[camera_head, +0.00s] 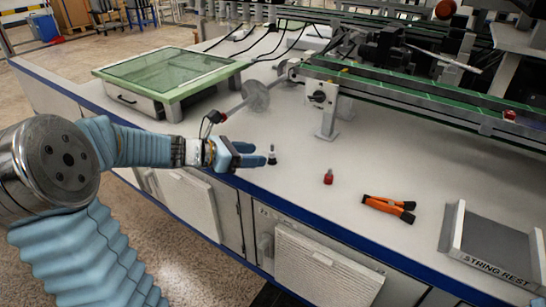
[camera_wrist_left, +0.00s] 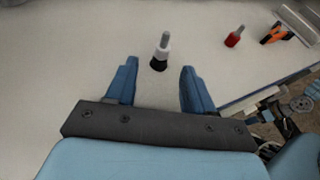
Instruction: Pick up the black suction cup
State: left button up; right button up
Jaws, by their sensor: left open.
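The black suction cup (camera_head: 272,155) stands upright on the white bench top, with a black base, a white collar and a grey stem. In the left wrist view the suction cup (camera_wrist_left: 160,54) is ahead of and between the two blue fingers, closer to the tips than to the palm. My left gripper (camera_head: 262,155) is open and empty, low over the bench, with its fingertips just left of the cup. Its two fingers also show in the left wrist view (camera_wrist_left: 157,80). I cannot tell whether a finger touches the cup. My right gripper is not in view.
A red suction cup (camera_head: 328,177) stands to the right, then orange-handled pliers (camera_head: 389,207) and a grey string rest (camera_head: 490,250). A green-framed glass-topped box (camera_head: 170,75) is at the back left. Machine rails (camera_head: 400,95) run along the back. The bench's blue front edge (camera_head: 330,232) is close.

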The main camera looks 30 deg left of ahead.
aim_at(267, 164)
pick_arm(q)
jog(key=x, duration=0.5)
jog(key=shift+d, duration=0.1)
jog(key=shift+r, duration=0.1)
grip_shut()
